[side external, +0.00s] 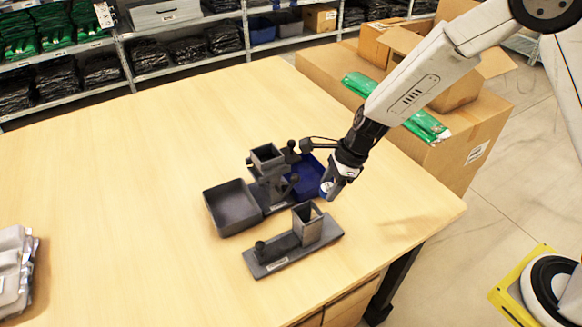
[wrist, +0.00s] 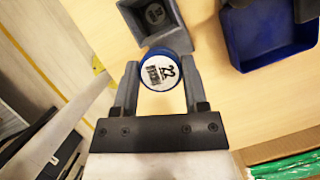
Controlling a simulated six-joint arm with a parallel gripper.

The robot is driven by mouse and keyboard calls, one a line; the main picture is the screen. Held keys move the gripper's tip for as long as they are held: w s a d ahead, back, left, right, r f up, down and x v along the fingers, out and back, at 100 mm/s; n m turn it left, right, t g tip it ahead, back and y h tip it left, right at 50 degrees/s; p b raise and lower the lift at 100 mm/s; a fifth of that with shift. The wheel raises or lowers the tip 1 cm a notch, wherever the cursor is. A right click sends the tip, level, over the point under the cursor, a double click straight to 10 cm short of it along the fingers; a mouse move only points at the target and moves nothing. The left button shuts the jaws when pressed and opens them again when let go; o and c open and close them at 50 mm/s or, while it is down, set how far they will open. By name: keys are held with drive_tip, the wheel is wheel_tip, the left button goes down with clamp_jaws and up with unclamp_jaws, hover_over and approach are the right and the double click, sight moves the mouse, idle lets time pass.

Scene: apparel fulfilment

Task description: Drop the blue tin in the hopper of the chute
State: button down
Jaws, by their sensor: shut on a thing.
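My gripper (wrist: 160,85) is shut on the blue tin (wrist: 158,73), which has a white lid label reading 22. In the side view my gripper (side external: 331,184) holds the tin above the table, right of the grey stand and behind the square grey box. The grey stand has a square open-topped hopper (side external: 267,156), which looks like the chute's; its inside is not clear. A grey tray (side external: 232,208) sits at its left and a blue tray (side external: 305,178) at its right. The blue tray also shows in the wrist view (wrist: 238,45).
A grey base plate (side external: 272,259) in front carries an upright square box (side external: 308,224) and a dark knob. In the wrist view this box (wrist: 128,20) is just beyond the tin. Bagged garments (side external: 14,270) lie at the far left.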

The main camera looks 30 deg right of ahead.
drive_tip(key=w+a+r+m+t, duration=0.1)
drive_tip(key=w+a+r+m, duration=0.2)
drive_tip(key=w, duration=0.6)
drive_tip(key=w+a+r+m+t+h, duration=0.1)
drive_tip(key=w+a+r+m, duration=0.2)
drive_tip(key=w, duration=0.6)
drive_tip(key=shift+w+h, duration=0.3)
drive_tip(key=shift+f, duration=2.1)
drive_tip(key=shift+c, duration=0.2)
unclamp_jaws()
drive_tip(key=shift+r, duration=0.1)
